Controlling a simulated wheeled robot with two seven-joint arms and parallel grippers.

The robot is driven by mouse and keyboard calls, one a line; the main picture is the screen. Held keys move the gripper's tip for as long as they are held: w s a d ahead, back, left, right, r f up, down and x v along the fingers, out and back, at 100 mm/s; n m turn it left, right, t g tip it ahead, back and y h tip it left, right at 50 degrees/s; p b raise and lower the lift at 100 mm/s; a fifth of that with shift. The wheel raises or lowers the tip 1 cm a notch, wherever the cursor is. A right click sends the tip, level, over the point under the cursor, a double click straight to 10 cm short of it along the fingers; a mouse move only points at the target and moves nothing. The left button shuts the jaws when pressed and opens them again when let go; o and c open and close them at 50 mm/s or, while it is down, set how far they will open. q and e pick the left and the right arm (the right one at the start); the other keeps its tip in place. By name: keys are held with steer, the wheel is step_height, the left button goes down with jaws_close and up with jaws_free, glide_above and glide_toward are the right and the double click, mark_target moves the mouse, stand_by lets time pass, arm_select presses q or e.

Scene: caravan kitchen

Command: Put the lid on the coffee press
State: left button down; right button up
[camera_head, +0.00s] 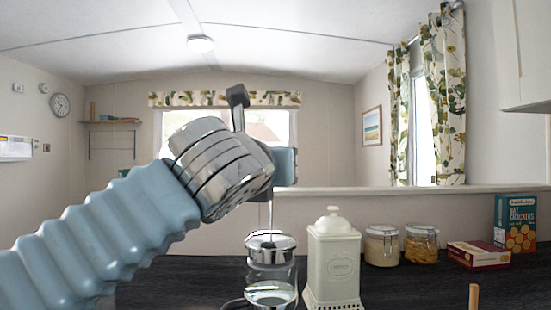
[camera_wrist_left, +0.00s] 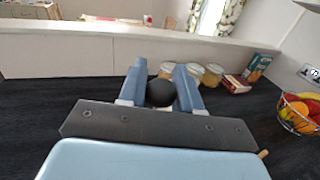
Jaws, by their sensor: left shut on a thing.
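My left gripper (camera_head: 273,186) is shut on the black knob (camera_wrist_left: 160,93) of the lid, which sits between the two blue fingers in the left wrist view. In the head view a thin rod drops from the gripper to the chrome lid (camera_head: 270,247). The lid is above the glass coffee press (camera_head: 271,276), in line with its top. I cannot tell whether it is fully seated on the rim. A silvery disc shows low inside the glass. The press stands upright on the dark counter. My right gripper is not in view.
A cream canister (camera_head: 333,262) stands close to the right of the press. Two jars (camera_head: 382,247), a flat box (camera_head: 478,254) and a cracker box (camera_head: 515,224) are farther right. A fruit basket (camera_wrist_left: 300,112) shows at the right in the wrist view. Dark counter (camera_head: 180,285) is clear at left.

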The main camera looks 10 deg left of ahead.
arm_select(q)
steer(key=shift+f+b, duration=1.15)
steer(key=shift+f, duration=0.25)
steer(key=shift+s+f+b, duration=0.1)
steer(key=shift+f+b, duration=0.5)
steer(key=shift+f, duration=0.2)
steer(key=shift+w+f, duration=0.3)
steer(key=shift+f, duration=0.05)
steer(key=shift+s+r, duration=0.15)
steer(key=c, duration=0.7)
jaws_free()
steer(key=shift+s+r, duration=0.1)
steer(key=s+b, duration=0.1)
steer(key=s, duration=1.2)
steer(key=shift+s+b, duration=0.4)
steer(key=shift+a, duration=0.15)
